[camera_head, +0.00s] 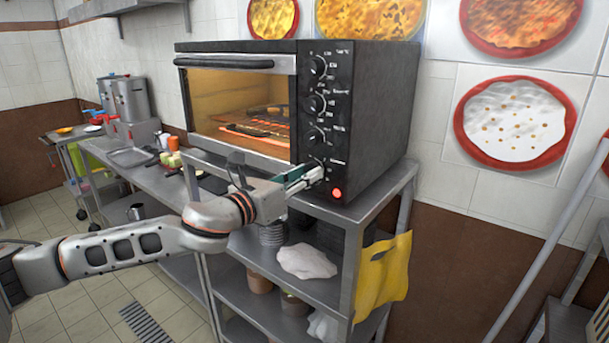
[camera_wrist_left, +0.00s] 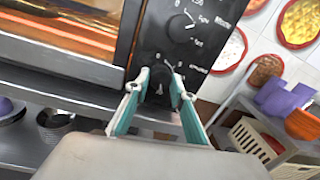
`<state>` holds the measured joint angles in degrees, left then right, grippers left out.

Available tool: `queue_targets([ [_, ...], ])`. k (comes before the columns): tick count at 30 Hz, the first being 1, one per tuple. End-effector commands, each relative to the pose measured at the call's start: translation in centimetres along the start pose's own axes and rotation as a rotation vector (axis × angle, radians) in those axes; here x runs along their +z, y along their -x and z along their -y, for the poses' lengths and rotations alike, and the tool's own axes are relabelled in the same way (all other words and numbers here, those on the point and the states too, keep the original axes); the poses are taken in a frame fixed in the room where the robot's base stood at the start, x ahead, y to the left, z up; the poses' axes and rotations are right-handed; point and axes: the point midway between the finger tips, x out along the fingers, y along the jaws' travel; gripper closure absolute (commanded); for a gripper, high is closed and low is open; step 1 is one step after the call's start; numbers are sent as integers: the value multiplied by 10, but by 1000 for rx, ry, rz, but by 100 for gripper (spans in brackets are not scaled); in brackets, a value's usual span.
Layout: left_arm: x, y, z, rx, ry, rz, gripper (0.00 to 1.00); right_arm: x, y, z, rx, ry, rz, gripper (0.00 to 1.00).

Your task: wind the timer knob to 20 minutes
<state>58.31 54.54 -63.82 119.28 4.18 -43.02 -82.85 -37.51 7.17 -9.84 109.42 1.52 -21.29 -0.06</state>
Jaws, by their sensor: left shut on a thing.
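The black oven (camera_head: 365,120) stands on a steel rack with a column of black knobs on its front panel. The timer knob (camera_head: 318,163) is the lowest one, above a lit red lamp (camera_head: 337,193). My left gripper (camera_head: 312,174) reaches it from the left and partly hides it. In the left wrist view my left gripper (camera_wrist_left: 162,80) has its two green-sided fingers on either side of the dark lowest knob (camera_wrist_left: 165,92), shut on it. The knob's pointer reading cannot be made out. My right gripper is not in view.
The oven's glass door (camera_head: 235,110) is closed, its handle (camera_head: 224,63) along the top. Another knob (camera_head: 316,135) sits just above the held one. A yellow cloth (camera_head: 384,275) hangs on the rack's side. A steel counter (camera_head: 150,178) extends to the left.

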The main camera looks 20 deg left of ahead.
Motion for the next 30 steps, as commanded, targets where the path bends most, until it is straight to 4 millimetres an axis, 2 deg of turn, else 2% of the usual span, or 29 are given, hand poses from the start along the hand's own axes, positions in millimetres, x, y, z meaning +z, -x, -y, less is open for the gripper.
queue_targets([
  [16, -2, 0, 0, 0, -22, -4, 98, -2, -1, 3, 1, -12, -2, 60],
  [17, -2, 0, 0, 0, -22, -4, 69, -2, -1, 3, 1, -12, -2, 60],
  [18, -1, 0, 0, 0, -22, -4, 59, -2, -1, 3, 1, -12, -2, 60],
  [30, 0, 3, 0, 0, -22, -2, 59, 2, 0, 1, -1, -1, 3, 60],
])
